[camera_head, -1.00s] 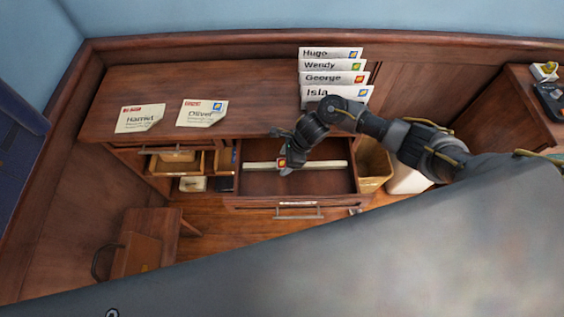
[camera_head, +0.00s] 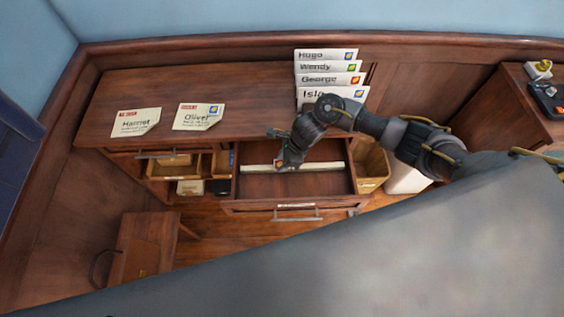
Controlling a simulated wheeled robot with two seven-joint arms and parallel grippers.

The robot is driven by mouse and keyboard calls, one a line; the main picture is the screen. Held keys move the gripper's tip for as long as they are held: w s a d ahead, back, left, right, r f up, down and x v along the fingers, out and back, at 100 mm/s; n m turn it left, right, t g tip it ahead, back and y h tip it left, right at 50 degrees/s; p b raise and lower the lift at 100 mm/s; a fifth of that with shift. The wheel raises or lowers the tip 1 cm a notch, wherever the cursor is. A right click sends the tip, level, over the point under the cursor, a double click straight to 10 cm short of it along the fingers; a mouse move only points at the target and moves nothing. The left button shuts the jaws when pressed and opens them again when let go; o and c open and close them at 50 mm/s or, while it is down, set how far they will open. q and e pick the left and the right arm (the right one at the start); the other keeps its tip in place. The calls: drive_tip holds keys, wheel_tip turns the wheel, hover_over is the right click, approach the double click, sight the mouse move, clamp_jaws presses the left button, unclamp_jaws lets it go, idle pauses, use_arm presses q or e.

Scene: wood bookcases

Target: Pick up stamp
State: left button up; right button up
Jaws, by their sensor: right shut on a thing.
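My right gripper (camera_head: 284,160) is over the open middle drawer (camera_head: 315,185), at its left part. It is shut on a small stamp (camera_head: 279,164) with a red and orange face, at the fingertips. The stamp looks to be just in front of or above a pale strip (camera_head: 310,167) across the drawer; I cannot tell if they touch. My left gripper is not in view.
Two letters, Harriet (camera_head: 136,122) and Oliver (camera_head: 198,117), lie on the desk top (camera_head: 240,88). Several named envelopes (camera_head: 328,67) stand in a stack behind my right arm. Another open drawer (camera_head: 160,170) is at left. A stool (camera_head: 145,245) stands in front. A bin (camera_head: 372,170) is right of the middle drawer.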

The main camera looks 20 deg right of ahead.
wheel_tip(320, 180, up, 2)
drive_tip(key=shift+w+r+b, duration=0.1)
drive_tip(key=shift+r+b, duration=0.1)
drive_tip(key=shift+b, duration=0.45)
drive_tip(key=s+r, duration=1)
drive_tip(key=s, duration=0.4)
drive_tip(key=shift+a+p, duration=0.3)
drive_tip(key=shift+p, duration=0.05)
